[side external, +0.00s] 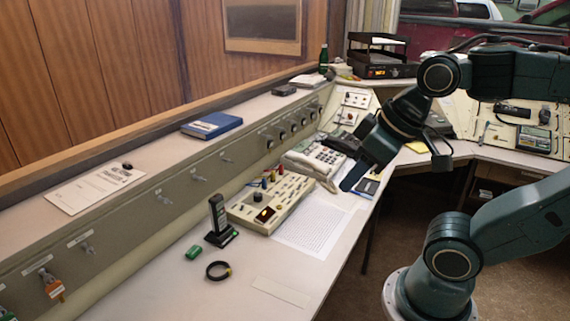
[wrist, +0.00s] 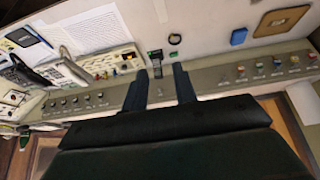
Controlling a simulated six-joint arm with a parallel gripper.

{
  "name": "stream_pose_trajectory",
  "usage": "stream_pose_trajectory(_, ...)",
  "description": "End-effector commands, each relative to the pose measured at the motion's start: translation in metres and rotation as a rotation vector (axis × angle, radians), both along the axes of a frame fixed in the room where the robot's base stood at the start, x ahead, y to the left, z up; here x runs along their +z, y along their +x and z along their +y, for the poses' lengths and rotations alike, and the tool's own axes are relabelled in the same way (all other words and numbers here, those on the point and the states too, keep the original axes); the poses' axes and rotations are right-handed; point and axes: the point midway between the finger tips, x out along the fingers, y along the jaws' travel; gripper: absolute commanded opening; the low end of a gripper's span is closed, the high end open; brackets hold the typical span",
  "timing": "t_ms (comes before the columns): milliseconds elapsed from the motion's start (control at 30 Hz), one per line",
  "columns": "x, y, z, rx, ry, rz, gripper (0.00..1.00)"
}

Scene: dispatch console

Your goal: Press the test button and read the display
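A beige control box (side external: 270,200) with buttons, knobs and a small orange-lit display (side external: 264,215) sits on the desk against the grey panel. I cannot read the display or tell which button is the test button. The box also shows in the wrist view (wrist: 108,62), upside down and small. My gripper (side external: 350,183) is in the air over the desk, to the right of the box and apart from it. In the wrist view, my gripper (wrist: 160,70) has its two fingers apart with nothing between them.
A black handset in its stand (side external: 219,220), a green block (side external: 194,252) and a black ring (side external: 218,271) lie left of the box. A printed sheet (side external: 312,224) lies to its right, with a telephone (side external: 313,160) behind. The front desk area is mostly clear.

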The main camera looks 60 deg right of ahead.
Motion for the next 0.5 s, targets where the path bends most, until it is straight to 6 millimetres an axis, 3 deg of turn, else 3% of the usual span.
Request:
stream_pose_trajectory(33, 0.0, 0.0, 0.0, 0.0, 0.0, 0.0, 0.18)
stream_pose_trajectory(133, 0.0, 0.0, 0.0, 0.0, 0.0, 0.0, 0.0)
stream_pose_trajectory(500, 0.0, 0.0, 0.0, 0.0, 0.0, 0.0, 0.0)
